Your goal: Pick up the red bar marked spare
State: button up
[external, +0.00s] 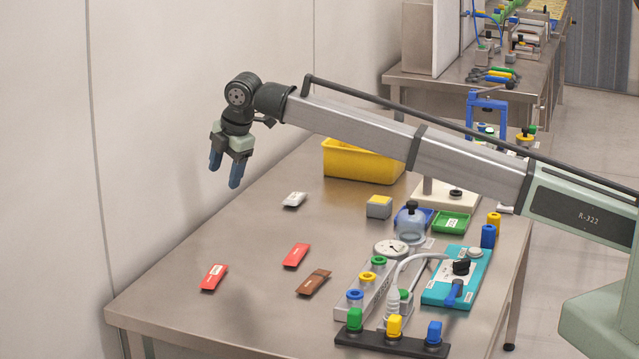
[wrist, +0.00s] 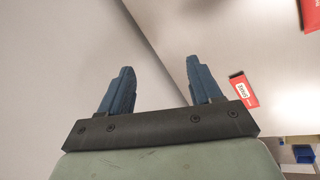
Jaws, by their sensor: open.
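Two red bars lie flat and apart on the steel table in the external view: one at the front left (external: 214,277) with a pale label, one farther right (external: 296,255) with small pale marks. In the wrist view a red bar with a white label (wrist: 243,90) lies right of the fingers; its lettering is tilted and too small to read surely. Another red piece (wrist: 312,15) is cut off at the top right corner. My gripper (external: 225,174) is open and empty, high above the table's left side; its blue fingers also show in the wrist view (wrist: 159,68).
A brown bar (external: 314,282) lies beside the right red bar, and a whitish bar (external: 294,199) lies farther back. A yellow bin (external: 362,161), grey block (external: 379,207), teal switch box (external: 456,280) and connector rack crowd the right. A wall stands at the left.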

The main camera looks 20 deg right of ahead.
jog(key=s+a+n+g+h, duration=0.1)
jog(key=s+a+n+g, duration=0.15)
jog(key=s+a, duration=0.45)
jog(key=s+a+n+g+h, duration=0.1)
jog(key=s+a+n, duration=0.25)
jog(key=s, duration=0.75)
send_over(212, 276)
jog(key=f, duration=0.8)
jog(key=shift+w+d+f, duration=0.1)
jog(key=shift+w+f, duration=0.2)
jog(key=shift+f, duration=0.05)
jog(key=shift+s+f, duration=0.15)
jog(key=shift+f, duration=1.15)
jog(key=shift+s+f, duration=0.15)
jog(key=shift+f, duration=1.1)
jog(key=c, duration=1.1)
jog(key=shift+r, duration=0.15)
